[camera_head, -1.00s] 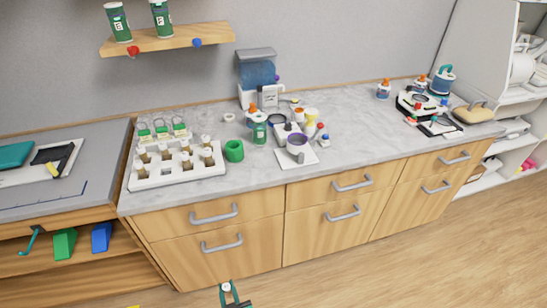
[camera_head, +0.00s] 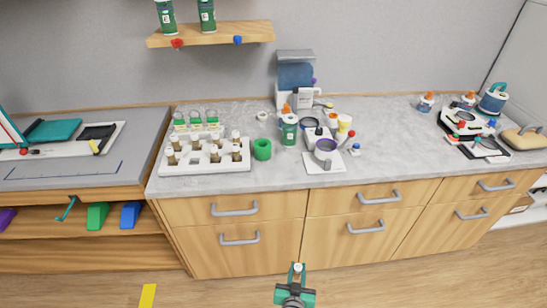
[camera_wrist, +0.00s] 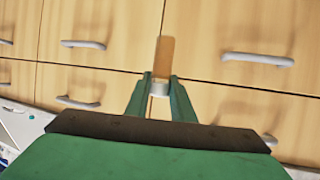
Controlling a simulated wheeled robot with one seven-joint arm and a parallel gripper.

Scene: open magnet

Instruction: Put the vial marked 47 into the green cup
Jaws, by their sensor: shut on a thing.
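My gripper (camera_head: 297,270) is low in front of the drawers, well away from the counter top, and shut on a small vial. In the wrist view the vial (camera_wrist: 165,57) has a brown body and a white cap (camera_wrist: 159,88) between the green fingers (camera_wrist: 160,92). No number on it can be read. The green cup (camera_head: 262,149) stands upright on the counter, just right of the white vial rack (camera_head: 205,169). The rack holds several brown, white-capped vials and some green-labelled ones at the back. The cup's inside is not clearly visible.
A shelf (camera_head: 212,34) hangs above. Drawer handles (camera_head: 239,240) protrude from the counter front. The counter's front strip by the cup is clear.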

